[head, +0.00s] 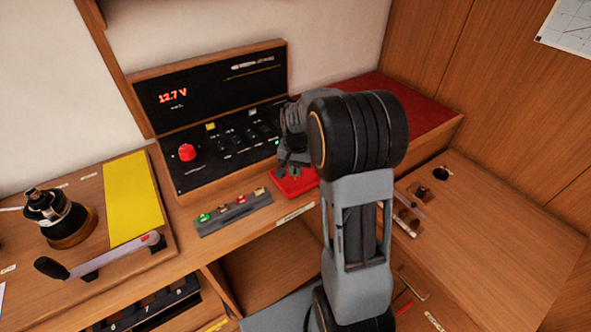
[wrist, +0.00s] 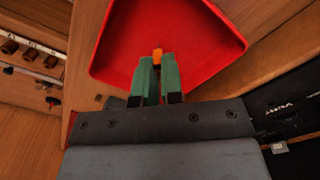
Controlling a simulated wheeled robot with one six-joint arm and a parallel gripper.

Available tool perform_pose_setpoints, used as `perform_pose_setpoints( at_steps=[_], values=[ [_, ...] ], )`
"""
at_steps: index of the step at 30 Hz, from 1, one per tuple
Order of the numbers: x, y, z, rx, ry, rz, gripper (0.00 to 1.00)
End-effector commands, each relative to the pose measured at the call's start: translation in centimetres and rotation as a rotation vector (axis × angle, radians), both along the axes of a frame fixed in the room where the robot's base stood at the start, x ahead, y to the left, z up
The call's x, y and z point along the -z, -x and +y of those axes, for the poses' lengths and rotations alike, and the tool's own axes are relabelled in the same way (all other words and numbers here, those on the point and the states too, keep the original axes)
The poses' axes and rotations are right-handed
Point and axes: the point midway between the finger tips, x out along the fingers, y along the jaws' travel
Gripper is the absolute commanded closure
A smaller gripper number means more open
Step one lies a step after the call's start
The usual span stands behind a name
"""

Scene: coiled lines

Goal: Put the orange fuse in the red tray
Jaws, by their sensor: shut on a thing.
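The orange fuse (wrist: 157,53) is between the green fingertips of my gripper (wrist: 157,68) in the wrist view, with its end showing past them. My gripper is shut on it. The red tray (wrist: 205,30) lies beyond the fingertips, and the fuse appears over its near part. I cannot tell whether the fuse touches the tray floor. In the head view my gripper (head: 287,169) is at the red tray (head: 296,186), and my arm hides the tray's right part. The fuse cannot be made out there.
A grey rack (head: 233,212) with several coloured fuses stands left of the tray. Behind is a black panel (head: 225,140) with a red knob (head: 187,152) and a 12.7 V display. A yellow sheet (head: 131,195) and a lever (head: 110,252) are at left.

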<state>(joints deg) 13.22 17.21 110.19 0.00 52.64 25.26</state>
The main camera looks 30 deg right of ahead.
Motion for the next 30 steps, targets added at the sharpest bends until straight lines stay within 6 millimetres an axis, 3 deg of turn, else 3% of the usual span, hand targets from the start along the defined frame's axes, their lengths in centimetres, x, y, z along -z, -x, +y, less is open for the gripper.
perform_pose_setpoints(
  at_steps=[12, 13, 21, 30],
  values=[
    [0.73, 0.01, 0.0, 0.0, 0.001, -0.001, 1.0],
    [0.72, 0.01, 0.01, 0.0, 0.001, -0.001, 0.92],
    [0.61, 0.01, 0.0, 0.0, 0.001, -0.001, 0.67],
    [0.0, 0.0, 0.0, 0.0, 0.0, -0.001, 0.67]
  ],
)
